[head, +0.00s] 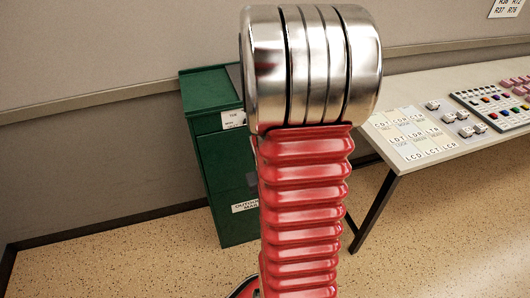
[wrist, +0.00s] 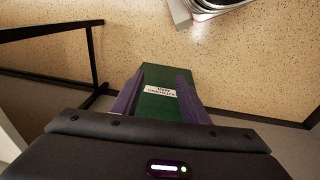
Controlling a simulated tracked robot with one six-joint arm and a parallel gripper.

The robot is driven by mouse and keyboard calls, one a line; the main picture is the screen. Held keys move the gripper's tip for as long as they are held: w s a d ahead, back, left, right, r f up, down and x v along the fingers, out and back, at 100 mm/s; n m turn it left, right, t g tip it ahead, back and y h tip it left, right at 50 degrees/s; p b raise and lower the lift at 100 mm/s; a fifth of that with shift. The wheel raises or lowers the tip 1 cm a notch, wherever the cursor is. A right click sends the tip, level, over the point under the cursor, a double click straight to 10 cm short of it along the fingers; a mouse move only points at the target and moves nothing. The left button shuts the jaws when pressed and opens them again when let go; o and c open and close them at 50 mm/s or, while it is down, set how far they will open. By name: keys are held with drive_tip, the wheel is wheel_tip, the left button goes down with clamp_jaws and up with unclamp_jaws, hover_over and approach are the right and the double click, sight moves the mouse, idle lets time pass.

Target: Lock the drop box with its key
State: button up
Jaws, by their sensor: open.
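The drop box is most likely the green cabinet (head: 208,165) against the wall, left of the table in the head view. It has white labels, one high and one low, and my arm hides its right side. In the wrist view the green cabinet (wrist: 153,108) shows between my fingers, with a label that looks upside down. My gripper (wrist: 161,74) is open, its two dark purple fingers apart with nothing visibly held. It points toward the cabinet; I cannot tell the distance. No key or keyhole can be made out. My gripper is hidden in the head view.
A table (head: 405,165) stands right of the cabinet, with lettered cards (head: 412,138), small blocks (head: 463,115) and a button panel (head: 492,108) on it. Its dark legs (wrist: 92,58) show at left in the wrist view. The speckled floor (head: 110,240) left of the cabinet is clear.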

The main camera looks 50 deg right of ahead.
drive_tip(key=s+d+f+t+h, duration=0.15)
drive_tip(key=d+f+t, duration=0.25)
drive_tip(key=d+f, duration=0.55)
drive_tip(key=d+f+t+h, duration=0.2)
drive_tip(key=d+f+t, duration=0.2)
drive_tip(key=f, duration=1.1)
drive_tip(key=w+d+r+t+h, duration=0.1)
drive_tip(key=w+r+t+h, duration=0.1)
drive_tip(key=r, duration=0.4)
drive_tip(key=w+d+r+t+h, duration=0.1)
drive_tip(key=r+t+h, duration=0.1)
drive_tip(key=r+t, duration=0.3)
wheel_tip(320, 180, up, 3)
drive_tip(key=shift+w+f, duration=0.2)
drive_tip(key=shift+w, duration=0.2)
drive_tip(key=x, duration=1.3)
drive_tip(key=shift+w, duration=0.35)
drive_tip(key=shift+d, duration=0.15)
drive_tip(key=shift+c, duration=0.2)
